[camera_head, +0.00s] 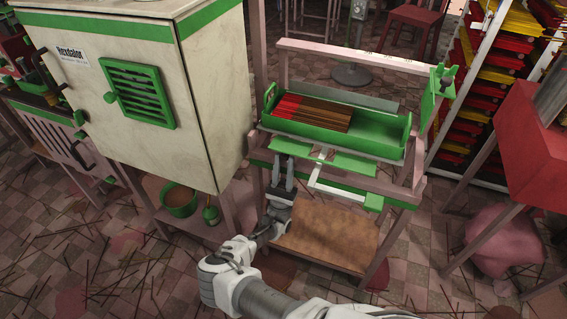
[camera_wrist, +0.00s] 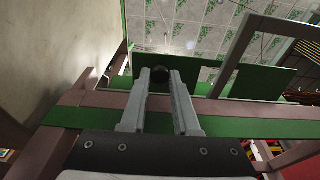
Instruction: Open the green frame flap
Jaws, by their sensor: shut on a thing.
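The green frame flap (camera_head: 291,147) is a small flat green panel at the front left of the wooden frame, below the green tray. It also shows in the wrist view (camera_wrist: 143,59), behind the fingertips. My gripper (camera_head: 284,161) is at this flap, its fingers pointing up and away at the frame's front.
A second green panel (camera_head: 352,163) lies to the right. The green tray (camera_head: 374,139) above holds red and brown incense sticks (camera_head: 312,111). A cream cabinet (camera_head: 150,90) stands close on the left. A wooden board (camera_head: 325,238) is below; an incense rack (camera_head: 487,95) stands right.

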